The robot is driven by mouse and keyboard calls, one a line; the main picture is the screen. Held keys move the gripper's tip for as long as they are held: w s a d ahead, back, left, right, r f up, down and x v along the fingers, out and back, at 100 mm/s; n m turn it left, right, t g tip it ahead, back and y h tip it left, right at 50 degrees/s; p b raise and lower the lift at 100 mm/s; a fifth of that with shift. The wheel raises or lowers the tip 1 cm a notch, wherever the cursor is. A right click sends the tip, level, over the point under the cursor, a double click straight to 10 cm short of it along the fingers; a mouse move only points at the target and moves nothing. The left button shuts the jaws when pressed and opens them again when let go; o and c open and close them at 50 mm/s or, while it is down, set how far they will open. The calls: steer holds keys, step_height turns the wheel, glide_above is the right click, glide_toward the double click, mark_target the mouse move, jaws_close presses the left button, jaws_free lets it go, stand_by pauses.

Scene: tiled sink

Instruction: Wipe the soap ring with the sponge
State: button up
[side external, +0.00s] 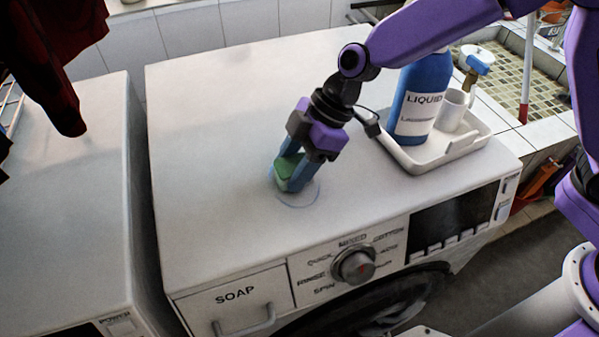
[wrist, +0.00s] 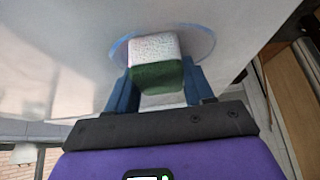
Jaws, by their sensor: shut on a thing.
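My gripper (side external: 290,172) is shut on a sponge (side external: 286,167) with a green side and a pale side, low over the white washing machine top (side external: 220,120). In the wrist view the sponge (wrist: 157,52) sits between the blue fingers of my gripper (wrist: 158,85). The soap ring (side external: 303,204) is a thin pale-blue outline on the machine top near its front edge. The sponge and fingers overlap the ring and hide part of it. In the wrist view the ring (wrist: 207,40) shows on both sides of the sponge. I cannot tell whether the sponge touches the surface.
A white tray (side external: 480,140) holds a blue liquid bottle (side external: 418,105) and a white cup (side external: 453,110) at the right of the machine top. A second machine (side external: 70,190) stands at the left across a gap. Dark red cloth (side external: 50,60) hangs at upper left. The left of the top is clear.

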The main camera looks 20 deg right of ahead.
steer(key=shift+w, duration=2.4)
steer(key=shift+s, duration=5.3)
steer(key=shift+s+a, duration=0.15)
steer(key=shift+a, duration=0.1)
steer(key=shift+w+a, duration=0.15)
steer(key=shift+w, duration=5.15)
steer(key=shift+s, duration=5.35)
step_height(320, 180, up, 8)
steer(key=shift+w, duration=0.15)
